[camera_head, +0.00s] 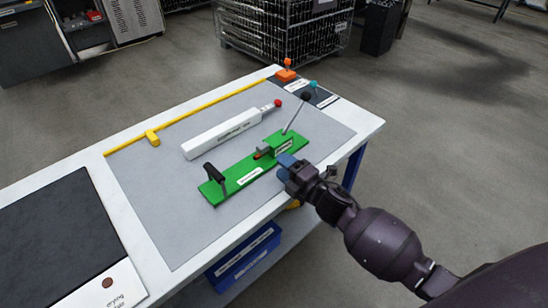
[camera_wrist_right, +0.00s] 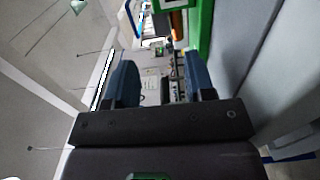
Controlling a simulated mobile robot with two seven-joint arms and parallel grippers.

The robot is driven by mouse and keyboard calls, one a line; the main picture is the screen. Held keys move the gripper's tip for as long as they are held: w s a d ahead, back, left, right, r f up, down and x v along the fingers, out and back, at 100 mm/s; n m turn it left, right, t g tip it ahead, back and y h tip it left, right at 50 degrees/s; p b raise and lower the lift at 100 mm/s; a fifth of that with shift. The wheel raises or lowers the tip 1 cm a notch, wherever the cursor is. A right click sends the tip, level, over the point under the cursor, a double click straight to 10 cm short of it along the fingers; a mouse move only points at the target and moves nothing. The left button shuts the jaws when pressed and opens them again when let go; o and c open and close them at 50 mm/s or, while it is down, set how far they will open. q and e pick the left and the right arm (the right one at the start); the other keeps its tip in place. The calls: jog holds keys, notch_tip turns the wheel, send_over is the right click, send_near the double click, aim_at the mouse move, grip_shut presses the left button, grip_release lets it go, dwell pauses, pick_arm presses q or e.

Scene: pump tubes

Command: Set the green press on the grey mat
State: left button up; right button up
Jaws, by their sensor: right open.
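The green press (camera_head: 241,182) has a long flat green base, a black handle at its near left end and a lever with a black knob at its far right end. It lies on the grey mat (camera_head: 150,210), slanting up to the right. My right gripper (camera_head: 286,168) is beside the press's right end, at its near edge; I cannot tell whether they touch. Its blue fingers are apart in the right wrist view (camera_wrist_right: 158,82), with no object clearly held between them. A green part of the press (camera_wrist_right: 202,28) shows at the top there. My left gripper is out of view.
A white bar-shaped device (camera_head: 222,132) with a red tip lies behind the press. A yellow rail (camera_head: 190,118) with a yellow block runs along the back. A black panel (camera_head: 55,235) is at left; orange and teal knobs are at the far corner.

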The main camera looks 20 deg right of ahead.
jog(key=shift+v, duration=2.1)
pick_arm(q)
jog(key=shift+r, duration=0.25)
